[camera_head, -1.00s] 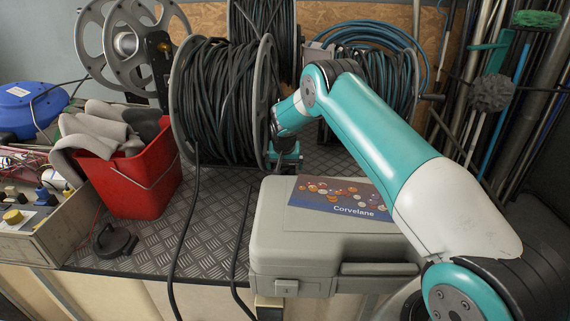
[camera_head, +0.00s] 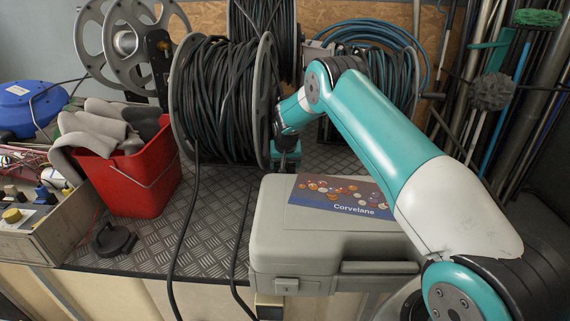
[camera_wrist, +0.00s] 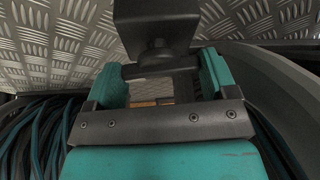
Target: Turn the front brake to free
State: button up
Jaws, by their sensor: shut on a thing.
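The front reel (camera_head: 222,100) is wound with black cable and stands between grey flanges on the checkered metal bench. My gripper (camera_head: 286,152) is low at the right flange of this reel. In the wrist view, my gripper's (camera_wrist: 162,72) two teal fingers stand on either side of a dark part that I take for the front brake (camera_wrist: 155,22), and they are shut on it. The brake has a wide block and a narrower neck. Its setting and any markings cannot be read. In the head view my wrist hides most of the brake.
A grey case (camera_head: 290,240) with a Corvelane sheet stands in front, below my arm. A red bucket (camera_head: 150,180) with grey gloves is at the left. Further reels (camera_head: 262,22) stand behind. Loose cable hangs over the bench's front edge.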

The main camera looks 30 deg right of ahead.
aim_at(294, 163)
jog(key=n, duration=0.2)
jog(key=n+y+b, duration=0.1)
jog(key=n, duration=0.1)
jog(key=shift+d+y, duration=0.15)
jog(key=shift+y, duration=0.15)
jog(key=n+y+b, duration=0.1)
jog(key=n+b, duration=0.1)
jog(key=n, duration=0.2)
jog(key=shift+n+y, duration=0.4)
jog(key=n+y+b, duration=0.1)
jog(key=n, duration=0.3)
jog(key=shift+d, duration=0.1)
jog(key=shift+n+g+y, duration=0.6)
jog(key=shift+n+g, duration=0.1)
jog(key=shift+n, duration=1.1)
jog(key=o, duration=0.8)
jog(key=shift+o, duration=0.2)
jog(key=shift+v, duration=3.75)
jog(key=shift+w+r, duration=0.1)
